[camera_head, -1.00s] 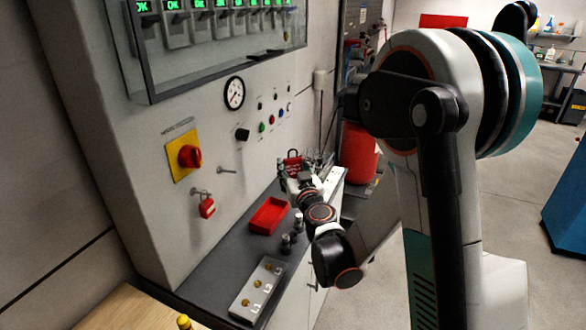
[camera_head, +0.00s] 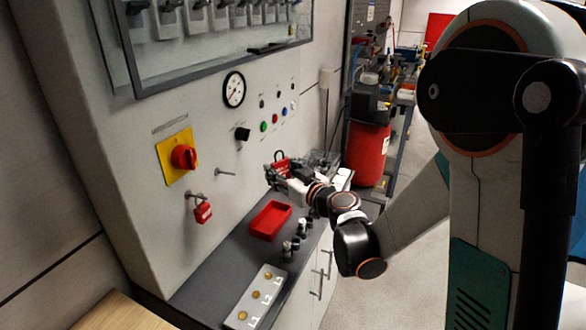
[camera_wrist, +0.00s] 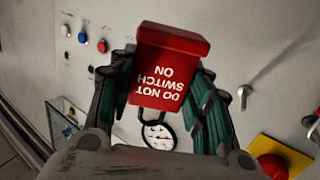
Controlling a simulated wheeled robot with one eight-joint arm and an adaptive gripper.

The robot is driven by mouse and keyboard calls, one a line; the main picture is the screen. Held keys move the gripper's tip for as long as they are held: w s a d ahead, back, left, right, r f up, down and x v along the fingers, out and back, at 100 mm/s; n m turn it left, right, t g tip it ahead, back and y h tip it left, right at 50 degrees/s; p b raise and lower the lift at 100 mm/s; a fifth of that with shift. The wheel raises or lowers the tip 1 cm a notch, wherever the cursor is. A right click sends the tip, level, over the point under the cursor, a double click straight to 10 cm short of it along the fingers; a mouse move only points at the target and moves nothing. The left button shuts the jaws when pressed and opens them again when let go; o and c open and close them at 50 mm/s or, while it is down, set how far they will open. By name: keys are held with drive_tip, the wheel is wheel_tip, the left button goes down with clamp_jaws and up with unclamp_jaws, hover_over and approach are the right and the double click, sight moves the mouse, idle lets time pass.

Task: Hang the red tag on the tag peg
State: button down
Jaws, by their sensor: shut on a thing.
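The red tag (camera_wrist: 172,70), a block lettered "DO NOT SWITCH ON" with a dark loop, is between the fingers of my gripper (camera_head: 274,174). The lettering is upside down in the wrist view, and the loop hangs at the lower picture side. The tag also shows in the head view (camera_head: 281,164). My gripper is shut on it, out in front of the panel. The tag peg (camera_head: 225,173) is a bare metal pin on the panel, left of my gripper. It also shows right of the tag in the wrist view (camera_wrist: 245,96). Tag and peg are apart.
A yellow plate with a red rotary switch (camera_head: 183,157) and a hanging red padlock (camera_head: 202,212) are left of the peg. A red tray (camera_head: 270,219), dark knobs (camera_head: 291,246) and a plate with brass studs (camera_head: 256,296) occupy the counter below. A glass cabinet (camera_head: 220,50) juts out above.

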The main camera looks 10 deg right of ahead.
drive_tip(key=s+a+f+n+g+y+b, duration=0.2)
drive_tip(key=s+a+n+g+y, duration=0.35)
drive_tip(key=s, duration=0.25)
drive_tip(key=shift+m+t+h, duration=0.25)
drive_tip(key=shift+m+h, duration=0.1)
drive_tip(key=shift+m, duration=0.1)
drive_tip(key=shift+a+r+b+x, duration=0.1)
drive_tip(key=shift+r+b+x, duration=0.1)
drive_tip(key=shift+x, duration=1.45)
drive_tip(key=shift+a+r+b+x, duration=0.1)
drive_tip(key=shift+r+b+x, duration=0.05)
drive_tip(key=shift+x, duration=1.55)
drive_tip(key=shift+a+r+b+x, duration=0.1)
drive_tip(key=shift+r+b+x, duration=0.1)
drive_tip(key=shift+x, duration=1.45)
drive_tip(key=shift+s, duration=0.2)
drive_tip(key=c, duration=0.8)
unclamp_jaws()
drive_tip(key=shift+o, duration=0.2)
